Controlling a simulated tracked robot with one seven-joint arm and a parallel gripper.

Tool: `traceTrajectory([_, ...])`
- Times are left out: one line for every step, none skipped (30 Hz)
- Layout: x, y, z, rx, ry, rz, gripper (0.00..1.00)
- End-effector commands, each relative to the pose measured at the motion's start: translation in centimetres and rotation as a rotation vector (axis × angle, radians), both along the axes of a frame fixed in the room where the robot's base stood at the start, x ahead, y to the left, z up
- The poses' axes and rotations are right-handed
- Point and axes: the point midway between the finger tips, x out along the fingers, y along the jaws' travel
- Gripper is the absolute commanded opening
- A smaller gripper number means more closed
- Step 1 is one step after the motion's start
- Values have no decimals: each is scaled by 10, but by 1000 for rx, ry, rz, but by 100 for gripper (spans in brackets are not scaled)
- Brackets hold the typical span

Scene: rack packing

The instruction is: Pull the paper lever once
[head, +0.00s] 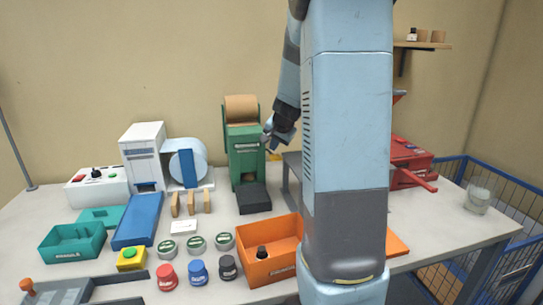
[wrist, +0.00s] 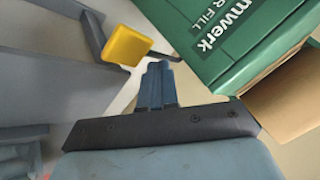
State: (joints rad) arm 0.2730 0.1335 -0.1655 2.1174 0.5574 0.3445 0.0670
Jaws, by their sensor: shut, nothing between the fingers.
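The green paper dispenser (head: 246,152) stands at the back middle of the table with a brown paper roll (head: 241,108) on top. Its green side with white lettering (wrist: 240,40) fills the upper right of the wrist view. A yellow lever grip (wrist: 126,46) on a dark arm shows in the wrist view, to the left of the dispenser side. My gripper (wrist: 158,68) is shut and empty, its fingertips close to the yellow grip with no clear contact. In the head view my gripper (head: 267,142) is at the dispenser's right side.
A dark tray (head: 254,198) lies before the dispenser. An orange bin (head: 270,268), a blue panel (head: 138,221) and several jars stand in front and left. A red machine (head: 410,160) stands at right, partly behind my column. Grey structure (wrist: 50,90) lies left in the wrist view.

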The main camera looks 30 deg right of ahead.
Motion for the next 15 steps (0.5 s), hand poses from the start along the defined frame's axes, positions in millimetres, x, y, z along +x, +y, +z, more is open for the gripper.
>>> traceTrajectory([1, 0, 3, 0, -1, 0, 0])
traceTrajectory([1, 0, 4, 0, -1, 0, 0])
traceTrajectory([1, -1, 6, -1, 0, 0, 0])
traceTrajectory([1, -1, 6, -1, -1, 0, 0])
traceTrajectory([1, -1, 7, -1, 0, -1, 0])
traceTrajectory([1, -1, 7, -1, 0, -1, 0])
traceTrajectory([1, -1, 7, -1, 0, -2, 0])
traceTrajectory([1, -1, 7, -1, 0, -2, 0])
traceTrajectory([1, -1, 7, -1, 0, -2, 0])
traceTrajectory([1, -1, 7, -1, 0, -2, 0])
traceTrajectory([1, -1, 7, -1, 0, -2, 0])
traceTrajectory([1, -1, 7, -1, 0, -2, 0])
traceTrajectory([1, -1, 7, -1, 0, -2, 0])
traceTrajectory([1, -1, 7, 0, -1, -1, 0])
traceTrajectory([1, -1, 9, 0, -1, -1, 0])
